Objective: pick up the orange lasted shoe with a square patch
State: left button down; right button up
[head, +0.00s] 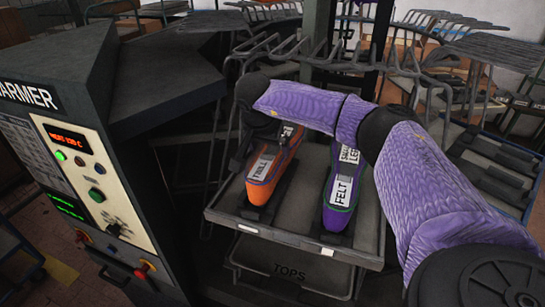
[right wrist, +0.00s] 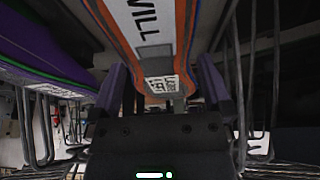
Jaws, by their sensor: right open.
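The orange shoe (head: 266,178) lies on the left side of a grey tray (head: 291,229), with a long white label that seems to read TWILL. In the right wrist view the orange shoe (right wrist: 183,40) runs between the fingers, and a small squarish white patch (right wrist: 162,86) with print shows on its near end. My right gripper (head: 258,138) is at the far end of this shoe, partly hidden by its own wrist. It also shows in the right wrist view (right wrist: 162,90), with its fingers open on either side of the shoe's end; I cannot tell whether they touch it. My left gripper is out of view.
A purple shoe (head: 340,190) labelled FELT lies right of the orange one on the same tray. Wire racks (head: 290,52) stand behind. A warmer cabinet (head: 115,170) with a control panel stands at left. Another dark tray (head: 492,165) is at right.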

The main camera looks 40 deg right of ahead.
jog(key=shift+d+f, duration=0.15)
jog(key=shift+f, duration=0.35)
jog(key=shift+f, duration=0.25)
jog(key=shift+w, duration=0.1)
grip_shut()
dwell(0.4)
